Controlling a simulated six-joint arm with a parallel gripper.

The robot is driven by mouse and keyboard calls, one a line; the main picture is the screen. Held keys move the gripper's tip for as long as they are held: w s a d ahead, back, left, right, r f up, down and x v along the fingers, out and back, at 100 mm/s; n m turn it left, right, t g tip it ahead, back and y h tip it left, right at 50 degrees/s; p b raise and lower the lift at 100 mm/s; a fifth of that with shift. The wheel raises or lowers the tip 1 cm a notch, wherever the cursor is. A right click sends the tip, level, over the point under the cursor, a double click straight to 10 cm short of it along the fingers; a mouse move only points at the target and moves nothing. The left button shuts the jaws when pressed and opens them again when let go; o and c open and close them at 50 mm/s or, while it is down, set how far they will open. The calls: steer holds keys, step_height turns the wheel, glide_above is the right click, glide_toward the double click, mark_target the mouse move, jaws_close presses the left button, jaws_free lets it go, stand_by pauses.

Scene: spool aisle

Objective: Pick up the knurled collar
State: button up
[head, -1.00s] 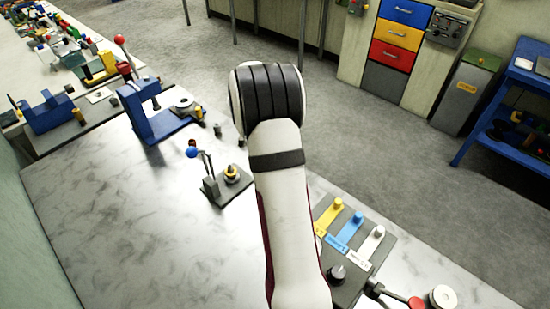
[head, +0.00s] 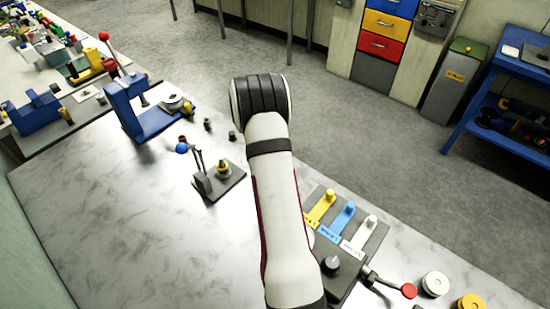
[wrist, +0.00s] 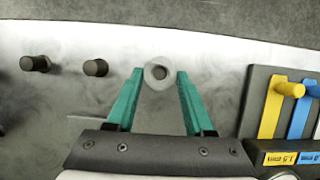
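A small grey ring with a dark hole, which looks like the knurled collar (wrist: 148,76), lies on the pale marbled bench top in the wrist view. Knurling on it is too small to make out. My gripper (wrist: 160,73) is open, with its two green fingers apart. The ring lies between the fingertips, with a narrow gap on each side. Whether the tips are down at its height I cannot tell. In the head view my arm hides the ring and the gripper.
Two dark knobbed cylinders (wrist: 95,68) (wrist: 35,63) stand left of the ring. A dark plate with yellow, blue and white levers (head: 357,262) is to the right. A blue-knobbed lever fixture (head: 221,181) and a blue frame (head: 135,112) are to the left. The bench's near left is clear.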

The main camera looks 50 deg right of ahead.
jaws_close()
steer(key=shift+r, duration=2.2)
steer(key=s+d+r, duration=0.3)
steer(key=s+r, duration=0.4)
steer(key=s, duration=0.4)
steer(key=w+a+f+n+t+y, duration=0.1)
steer(key=w+a+n+t+y, duration=0.1)
steer(key=w+a+n, duration=0.5)
steer(key=w+a+f+n+t+y, duration=0.1)
steer(key=w+a+n+t+y, duration=0.1)
steer(key=w+a+n, duration=0.6)
steer(key=w+n, duration=0.3)
steer(key=w, duration=0.1)
steer(key=shift+w+t, duration=0.2)
steer(key=shift+t, duration=0.1)
